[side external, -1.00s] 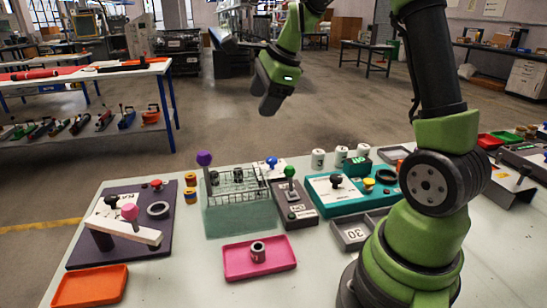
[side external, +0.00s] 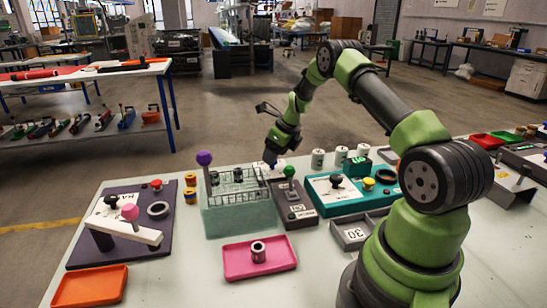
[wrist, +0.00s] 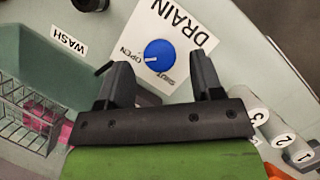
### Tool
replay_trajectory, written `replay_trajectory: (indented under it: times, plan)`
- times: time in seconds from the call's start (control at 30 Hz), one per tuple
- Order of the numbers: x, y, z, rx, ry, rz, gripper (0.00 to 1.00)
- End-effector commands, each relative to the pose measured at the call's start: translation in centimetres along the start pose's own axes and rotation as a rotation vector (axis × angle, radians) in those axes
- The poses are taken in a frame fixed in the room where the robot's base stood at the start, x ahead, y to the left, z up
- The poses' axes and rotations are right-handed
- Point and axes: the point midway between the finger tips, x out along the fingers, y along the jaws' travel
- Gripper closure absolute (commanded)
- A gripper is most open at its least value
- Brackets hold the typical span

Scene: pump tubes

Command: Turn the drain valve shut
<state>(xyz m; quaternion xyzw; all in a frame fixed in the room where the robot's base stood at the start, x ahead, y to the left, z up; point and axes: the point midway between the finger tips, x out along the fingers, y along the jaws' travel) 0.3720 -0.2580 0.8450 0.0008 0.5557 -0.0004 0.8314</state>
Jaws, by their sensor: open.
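The drain valve is a round blue knob (wrist: 159,54) on a white card (wrist: 178,28) marked DRAIN, OPEN and SHUT. The knob's short white mark points left, toward the word OPEN. My gripper (wrist: 161,68) is open in the wrist view, with one dark finger on each side of the knob's near side. I cannot tell how high the fingertips are above it. In the side view my gripper (side external: 270,158) is low beside the greenish tank and hides the knob.
A translucent tank (side external: 240,218) with a wire rack and a purple-topped lever stands left of my gripper. A dark box (side external: 296,213) with a green-knobbed lever is close in front. Several white numbered cylinders (wrist: 278,128) stand to the right. A pink tray (side external: 235,268) lies nearer.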

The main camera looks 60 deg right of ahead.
Motion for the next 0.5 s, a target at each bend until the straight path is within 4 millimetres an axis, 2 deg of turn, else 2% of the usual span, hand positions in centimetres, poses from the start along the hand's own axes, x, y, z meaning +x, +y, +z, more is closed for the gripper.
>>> replay_trajectory:
  times: [0.2,0.47,0.5]
  plan:
    - [1.8,0.0,0.0,-0.001,0.000,0.000,0.40]
    - [1.9,0.0,0.0,-0.002,-0.001,0.000,0.40]
    - [1.9,0.0,0.0,-0.002,-0.001,0.000,0.42]
